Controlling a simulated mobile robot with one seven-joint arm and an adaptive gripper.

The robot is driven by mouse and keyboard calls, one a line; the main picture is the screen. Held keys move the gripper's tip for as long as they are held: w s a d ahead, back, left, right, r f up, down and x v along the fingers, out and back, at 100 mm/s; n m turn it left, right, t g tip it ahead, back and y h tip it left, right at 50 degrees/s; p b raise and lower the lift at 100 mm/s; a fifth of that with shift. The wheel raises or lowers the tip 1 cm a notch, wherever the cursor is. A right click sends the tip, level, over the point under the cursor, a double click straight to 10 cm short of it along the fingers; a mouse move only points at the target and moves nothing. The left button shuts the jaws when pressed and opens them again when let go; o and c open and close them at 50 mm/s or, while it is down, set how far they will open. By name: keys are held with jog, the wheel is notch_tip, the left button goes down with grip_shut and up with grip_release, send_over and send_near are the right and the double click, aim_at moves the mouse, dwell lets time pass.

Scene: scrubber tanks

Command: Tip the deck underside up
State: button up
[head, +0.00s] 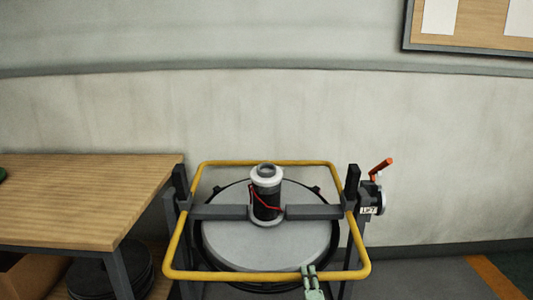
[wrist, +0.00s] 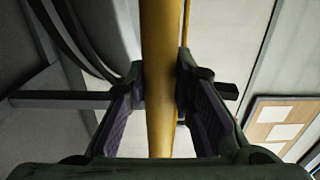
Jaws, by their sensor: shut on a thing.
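The deck (head: 240,240) is a round grey disc with a dark rim. It lies roughly level in a stand, with a black and white motor (head: 266,190) upright at its centre. A yellow tube rail (head: 215,275) loops around it and also shows in the wrist view (wrist: 160,60). My gripper (head: 310,272) is at the front run of the rail, right of centre. In the wrist view my gripper (wrist: 162,95) has the rail between its two pads and is shut on it. The deck's underside is hidden.
A wooden bench (head: 90,195) stands at the left, with dark round discs (head: 100,278) beneath it. A crank with a red handle (head: 380,166) and a "LIFT" label (head: 368,211) sits on the stand's right post. The wall is close behind; floor at right is clear.

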grip_shut()
jog(key=shift+f, duration=0.15)
notch_tip(320, 180, down, 6)
jog(key=w+b, duration=0.2)
jog(key=b, duration=0.5)
jog(key=shift+w, duration=0.3)
